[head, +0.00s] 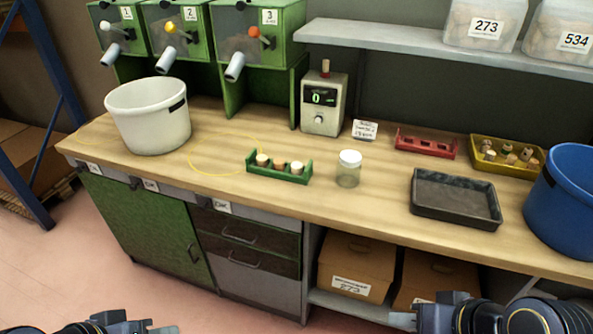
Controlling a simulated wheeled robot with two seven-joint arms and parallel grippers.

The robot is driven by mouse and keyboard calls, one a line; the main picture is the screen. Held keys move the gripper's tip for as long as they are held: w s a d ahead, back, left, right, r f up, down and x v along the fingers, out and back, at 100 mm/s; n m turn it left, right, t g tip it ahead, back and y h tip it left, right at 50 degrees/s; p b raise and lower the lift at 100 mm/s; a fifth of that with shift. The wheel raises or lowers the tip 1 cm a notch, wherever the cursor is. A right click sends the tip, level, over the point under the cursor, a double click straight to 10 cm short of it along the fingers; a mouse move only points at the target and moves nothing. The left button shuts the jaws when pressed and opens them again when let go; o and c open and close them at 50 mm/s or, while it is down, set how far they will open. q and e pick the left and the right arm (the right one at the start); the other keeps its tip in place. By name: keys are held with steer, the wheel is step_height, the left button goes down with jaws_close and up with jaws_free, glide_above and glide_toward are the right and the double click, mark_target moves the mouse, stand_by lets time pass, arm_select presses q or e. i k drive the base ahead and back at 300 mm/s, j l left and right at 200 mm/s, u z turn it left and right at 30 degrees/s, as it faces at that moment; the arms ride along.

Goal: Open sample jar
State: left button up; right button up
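The sample jar (347,176) is a small clear jar standing upright on the wooden bench, right of centre in the head view. Its white lid (350,157) sits on top of it. My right gripper (403,320) is at the bottom edge, right of centre, in front of the bench and well apart from the jar. My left gripper (140,327) is barely in view at the bottom left, also far from the jar. Both are cut off by the frame, so I cannot tell whether their fingers are open.
A green rack (279,174) with cork stoppers stands left of the jar. A dark tray (455,215) lies to its right. Behind are a meter (324,110), a red rack (426,146) and a yellow tray (484,163) of corks. A white bucket (150,125) and blue bucket (565,210) stand at the sides.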

mark_target(347, 177)
steer(key=i+z, duration=0.4)
steer(key=i+j+z, duration=0.35)
steer(key=i+l, duration=0.1)
